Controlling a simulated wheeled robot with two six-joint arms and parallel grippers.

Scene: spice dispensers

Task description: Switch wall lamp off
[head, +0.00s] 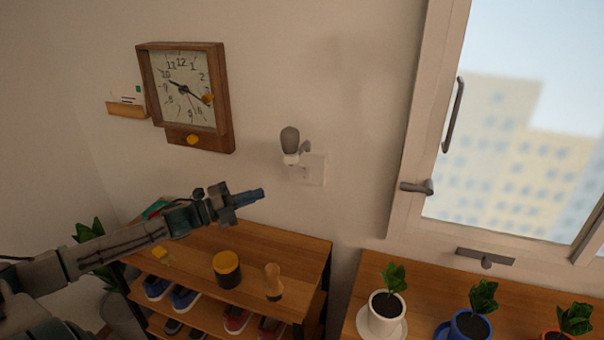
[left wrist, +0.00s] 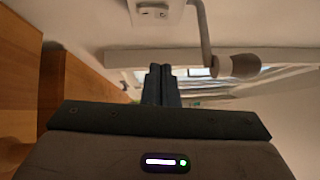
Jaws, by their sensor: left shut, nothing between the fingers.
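The wall lamp (head: 290,140) has a dark grey bulb on a white base, fixed to the wall right of the clock. The bulb shows no glow. A pale wall plate (head: 314,170) sits just below and right of it. In the left wrist view the lamp's bulb (left wrist: 238,66) hangs on a bent arm, and the plate (left wrist: 155,12) with a small socket or switch is at the top. My left gripper (head: 262,194) is shut and empty, below and left of the lamp, apart from it. Its closed fingers (left wrist: 161,85) point ahead in the wrist view. My right gripper is not in view.
A wooden clock (head: 215,134) hangs at the left. Below my left arm is a wooden shelf (head: 300,246) with a dark jar (head: 227,272), a wooden-handled item (head: 273,280) and shoes. Potted plants (head: 384,312) stand at the right under the window (head: 408,150). The wall around the lamp is clear.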

